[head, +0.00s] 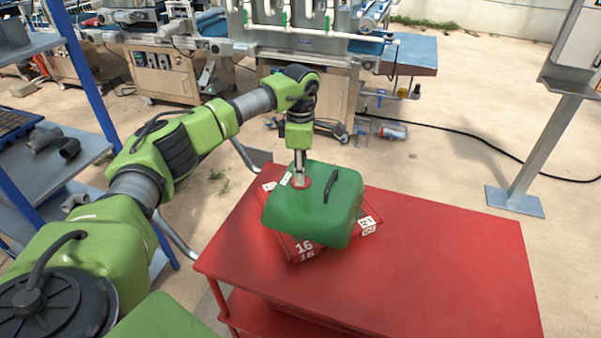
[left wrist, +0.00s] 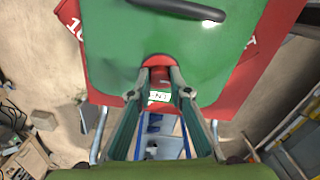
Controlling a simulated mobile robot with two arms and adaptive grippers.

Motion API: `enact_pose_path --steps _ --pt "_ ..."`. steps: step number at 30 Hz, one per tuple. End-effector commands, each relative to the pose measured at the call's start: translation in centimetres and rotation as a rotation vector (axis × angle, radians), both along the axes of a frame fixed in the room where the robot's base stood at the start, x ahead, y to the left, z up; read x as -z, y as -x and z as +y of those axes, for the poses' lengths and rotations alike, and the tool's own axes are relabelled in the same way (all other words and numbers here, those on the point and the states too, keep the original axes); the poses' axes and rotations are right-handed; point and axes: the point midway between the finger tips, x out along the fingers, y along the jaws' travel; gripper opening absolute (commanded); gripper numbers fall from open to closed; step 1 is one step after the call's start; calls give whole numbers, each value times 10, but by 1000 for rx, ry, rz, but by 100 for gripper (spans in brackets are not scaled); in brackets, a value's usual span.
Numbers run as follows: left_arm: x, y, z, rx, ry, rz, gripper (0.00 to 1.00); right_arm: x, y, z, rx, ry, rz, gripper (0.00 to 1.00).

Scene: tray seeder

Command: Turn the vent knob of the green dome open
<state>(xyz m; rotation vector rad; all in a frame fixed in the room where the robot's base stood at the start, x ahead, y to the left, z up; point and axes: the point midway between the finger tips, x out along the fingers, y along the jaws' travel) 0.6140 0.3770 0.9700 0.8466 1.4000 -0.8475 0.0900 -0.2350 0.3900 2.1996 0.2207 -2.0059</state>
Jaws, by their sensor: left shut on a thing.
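The green dome (head: 315,215) sits on the red tray (head: 291,250) marked 16, on the red table. A dark handle (head: 333,181) is on its top. The red vent knob (left wrist: 157,61) is near one edge of the dome, and its red base also shows in the head view. My left gripper (head: 299,176) reaches down from above and is shut on the knob. In the left wrist view, its two fingertips (left wrist: 160,88) are on either side of the knob. The gripper partly hides the knob. My right gripper is not in view.
The red table (head: 430,265) is clear to the right of the tray. A shelf unit with blue posts (head: 92,75) stands at the left. Machines stand at the back, and a metal post (head: 541,150) stands on the floor at the right.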

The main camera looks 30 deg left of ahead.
Motion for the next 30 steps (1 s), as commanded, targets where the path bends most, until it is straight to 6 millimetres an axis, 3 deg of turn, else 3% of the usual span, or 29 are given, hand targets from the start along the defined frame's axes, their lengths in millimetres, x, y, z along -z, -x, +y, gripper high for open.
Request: enact_pose_path --steps 5,6,8,20,23,30 --pt "-1 0 0 -1 0 -1 0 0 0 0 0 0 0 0" --pt "-1 0 0 -1 0 -1 23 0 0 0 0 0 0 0" --pt "0 0 0 -1 0 -1 35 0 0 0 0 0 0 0" --pt "-5 -1 0 -2 0 -2 35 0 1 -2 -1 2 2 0" --pt "-17 -1 0 -2 0 -4 35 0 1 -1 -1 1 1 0" --pt "-68 -1 0 -2 1 -5 35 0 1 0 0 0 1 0"
